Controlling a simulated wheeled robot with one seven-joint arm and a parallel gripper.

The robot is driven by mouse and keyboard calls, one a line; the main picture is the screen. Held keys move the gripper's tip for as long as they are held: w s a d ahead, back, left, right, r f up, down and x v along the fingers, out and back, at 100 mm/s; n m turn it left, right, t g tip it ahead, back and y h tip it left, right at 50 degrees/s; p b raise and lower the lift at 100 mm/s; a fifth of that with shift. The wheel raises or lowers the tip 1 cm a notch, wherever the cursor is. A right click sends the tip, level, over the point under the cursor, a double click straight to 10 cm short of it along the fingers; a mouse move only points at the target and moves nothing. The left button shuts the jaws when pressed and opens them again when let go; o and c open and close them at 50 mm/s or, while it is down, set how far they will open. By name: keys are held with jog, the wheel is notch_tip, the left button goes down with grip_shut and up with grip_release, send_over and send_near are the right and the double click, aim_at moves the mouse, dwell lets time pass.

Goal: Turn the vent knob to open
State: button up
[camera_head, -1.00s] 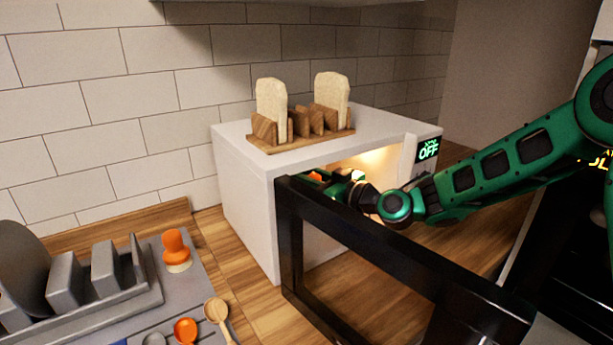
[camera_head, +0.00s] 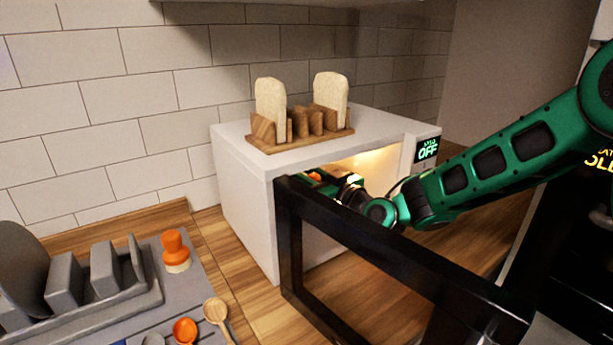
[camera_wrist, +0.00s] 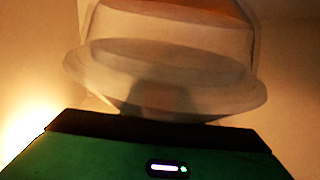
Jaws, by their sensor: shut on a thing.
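My gripper (camera_head: 328,181) is inside the lit white oven (camera_head: 243,208), partly hidden behind its open black door frame (camera_head: 400,262). A small orange part (camera_head: 315,176) shows at its tip. In the wrist view a see-through dome-shaped cover (camera_wrist: 165,62) with a wide pale rim fills the space just ahead of my green gripper body. Something orange-brown (camera_wrist: 205,8) shows at the top of it. My gripper is shut near a dark blurred shape below the rim. The vent knob is not clearly visible, and its setting cannot be read.
A wooden rack (camera_head: 268,144) with two bread slices stands on the oven. The black door juts out below my arm.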

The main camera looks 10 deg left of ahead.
jog(key=shift+m+t+h, duration=0.6)
jog(key=shift+t, duration=0.1)
jog(key=shift+w+d+m+t+h, duration=0.2)
jog(key=shift+m+t+h, duration=0.4)
jog(key=shift+t+h, duration=0.1)
jog(key=shift+w+d+m+t+h, duration=0.25)
jog(key=shift+m+t+h, duration=0.15)
jog(key=shift+h, duration=0.1)
jog(key=o, duration=1.1)
